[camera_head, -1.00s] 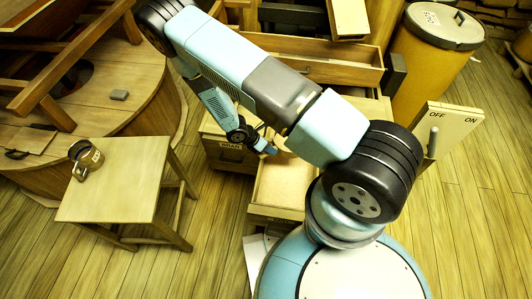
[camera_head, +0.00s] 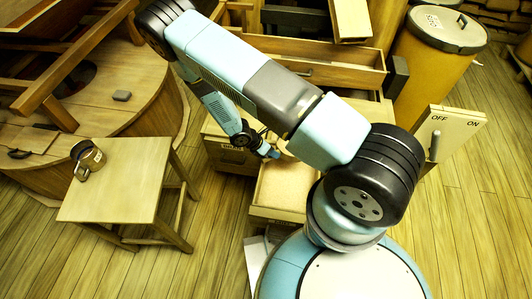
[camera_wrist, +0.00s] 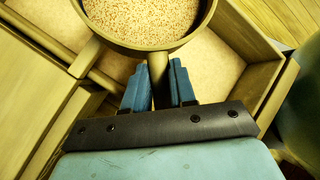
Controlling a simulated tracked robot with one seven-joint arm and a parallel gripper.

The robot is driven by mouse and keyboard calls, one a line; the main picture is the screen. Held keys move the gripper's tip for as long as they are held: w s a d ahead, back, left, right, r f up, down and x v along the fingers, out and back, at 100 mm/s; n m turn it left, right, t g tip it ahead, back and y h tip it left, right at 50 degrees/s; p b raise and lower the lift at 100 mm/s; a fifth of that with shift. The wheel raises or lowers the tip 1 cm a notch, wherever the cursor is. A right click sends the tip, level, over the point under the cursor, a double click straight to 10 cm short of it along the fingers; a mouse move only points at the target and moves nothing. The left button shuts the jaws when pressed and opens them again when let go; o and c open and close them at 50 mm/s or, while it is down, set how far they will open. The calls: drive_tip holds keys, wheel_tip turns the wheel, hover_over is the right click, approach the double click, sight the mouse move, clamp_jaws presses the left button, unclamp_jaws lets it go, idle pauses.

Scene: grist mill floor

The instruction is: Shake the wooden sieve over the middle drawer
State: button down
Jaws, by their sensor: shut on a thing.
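The wooden sieve (camera_wrist: 150,46) is round and holds a layer of small tan and reddish grains in the wrist view. Its handle points towards my gripper (camera_wrist: 157,74), whose blue fingers are shut on it. The sieve is above an open wooden drawer (camera_wrist: 268,92) with pale, fine meal spread in it. In the head view, my gripper (camera_head: 270,152) is over the far-left part of that low drawer (camera_head: 276,214). My arm hides most of the sieve there. I cannot tell how far the sieve is above the drawer.
Another drawer (camera_head: 358,76) stands open higher up behind my arm. A small wooden table (camera_head: 128,190) at left bears a mug (camera_head: 90,158). Floor is clear at lower left and right.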

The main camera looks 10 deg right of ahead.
drive_tip(key=shift+s+d, duration=0.35)
drive_tip(key=shift+s, duration=0.4)
idle(0.3)
idle(0.9)
drive_tip(key=shift+w, duration=0.1)
